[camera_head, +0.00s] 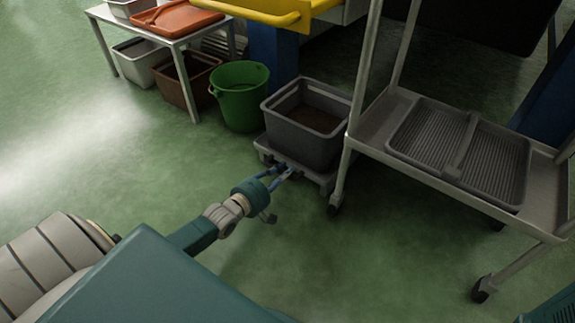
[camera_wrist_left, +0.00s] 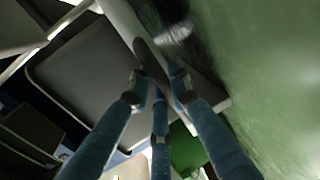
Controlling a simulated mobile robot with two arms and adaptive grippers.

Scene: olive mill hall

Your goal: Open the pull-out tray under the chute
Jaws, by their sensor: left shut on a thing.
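The pull-out tray (camera_head: 328,182) appears as a low light-grey platform near the floor, with a dark grey bin (camera_head: 304,148) standing on it. Its pale edge also shows in the left wrist view (camera_wrist_left: 122,22). My left gripper (camera_head: 284,173) is at the platform's front edge, below the bin. In the left wrist view, the fingers of my left gripper (camera_wrist_left: 160,88) are closed around a dark bar-shaped handle (camera_wrist_left: 147,55) beside that edge. The fingers hide part of the handle. A yellow chute part (camera_head: 265,10) is above and behind the bin. My right gripper does not show.
A green bucket (camera_head: 240,98) stands left of the bin. A grey wheeled cart (camera_head: 372,124) with a ribbed tray (camera_head: 505,150) stands close on the right. A white table (camera_head: 178,39) is at the back left. The green floor in front is clear.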

